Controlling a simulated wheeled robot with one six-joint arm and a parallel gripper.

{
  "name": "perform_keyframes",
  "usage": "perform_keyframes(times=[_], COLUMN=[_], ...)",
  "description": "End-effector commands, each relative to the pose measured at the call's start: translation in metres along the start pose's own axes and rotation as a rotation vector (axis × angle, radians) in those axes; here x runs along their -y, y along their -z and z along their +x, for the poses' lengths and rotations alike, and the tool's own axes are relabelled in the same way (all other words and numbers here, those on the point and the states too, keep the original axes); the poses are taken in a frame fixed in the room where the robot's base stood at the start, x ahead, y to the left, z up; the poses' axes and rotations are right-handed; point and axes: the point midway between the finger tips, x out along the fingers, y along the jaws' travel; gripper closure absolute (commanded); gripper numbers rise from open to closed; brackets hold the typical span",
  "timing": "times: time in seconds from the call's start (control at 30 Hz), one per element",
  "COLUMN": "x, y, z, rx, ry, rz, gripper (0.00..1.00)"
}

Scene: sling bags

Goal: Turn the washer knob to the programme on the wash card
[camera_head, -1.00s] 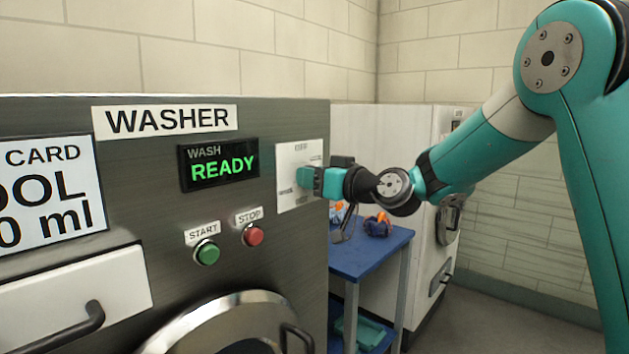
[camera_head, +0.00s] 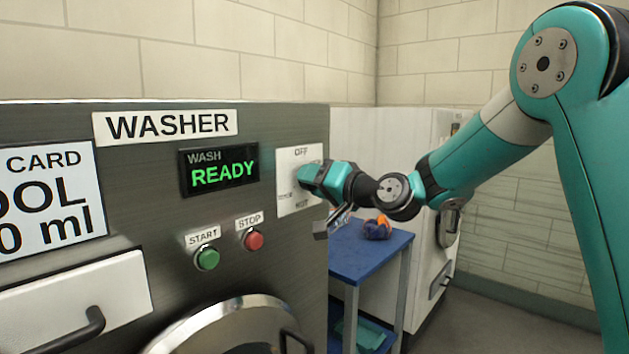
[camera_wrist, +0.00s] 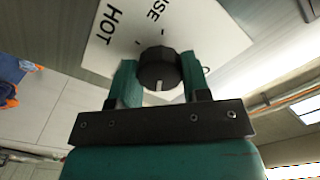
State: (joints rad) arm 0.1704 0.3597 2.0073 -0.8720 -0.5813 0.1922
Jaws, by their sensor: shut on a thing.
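The washer knob (camera_wrist: 158,66) is a small dark dial with a white mark that points down in the wrist view. My gripper (camera_wrist: 158,80) has its teal fingers on both sides of the knob, shut on it; in the head view my gripper (camera_head: 308,176) hides the knob. The white dial plate (camera_head: 290,205) shows OFF at the top, HOT at the bottom and a small unreadable label at left. In the wrist view the plate (camera_wrist: 200,25) shows HOT and letters like "USE". The wash card (camera_head: 50,235) is cut off at left: "CARD", "OOL", "0 ml".
The washer display (camera_head: 220,172) reads WASH READY. A green START button (camera_head: 207,258) and a red STOP button (camera_head: 254,240) sit below it. A blue cart (camera_head: 365,258) with an orange and blue bundle (camera_head: 377,229) stands beneath my wrist. A white machine (camera_head: 415,150) stands behind.

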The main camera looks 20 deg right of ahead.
Motion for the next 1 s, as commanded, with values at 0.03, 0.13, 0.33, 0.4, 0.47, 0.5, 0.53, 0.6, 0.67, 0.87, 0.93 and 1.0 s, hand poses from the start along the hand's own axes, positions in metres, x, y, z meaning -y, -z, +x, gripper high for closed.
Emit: perform_keyframes(times=[0.03, 0.13, 0.33, 0.4, 0.47, 0.5, 0.53, 0.6, 0.67, 0.87, 0.93, 1.0], x=[-0.0003, -0.0003, -0.0004, -0.0004, -0.0004, -0.0004, -0.0005, -0.0004, -0.0004, -0.0003, -0.0007, -0.0019], y=[0.0006, 0.0006, 0.0005, 0.0005, 0.0005, 0.0005, 0.0005, 0.0004, 0.0004, 0.0002, 0.0001, -0.0001], z=[-0.0002, -0.0002, -0.0002, -0.0002, -0.0001, -0.0001, -0.0002, -0.0001, -0.0001, -0.0004, -0.0028, -0.0089], rx=[-0.001, -0.001, -0.001, -0.001, -0.002, -0.002, -0.002, -0.001, -0.001, -0.001, -0.001, -0.002], ry=[-0.001, -0.001, -0.001, -0.001, -0.001, -0.001, -0.001, -0.001, -0.001, 0.000, -0.001, -0.002], rz=[0.006, 0.013, 0.015, 0.015, 0.015, 0.015, 0.015, 0.015, 0.015, 0.015, 0.015, 0.015], gripper=[0.81, 0.81, 0.81, 0.81, 0.81, 0.55, 0.48, 0.32, 0.31, 0.31, 0.31, 0.31])
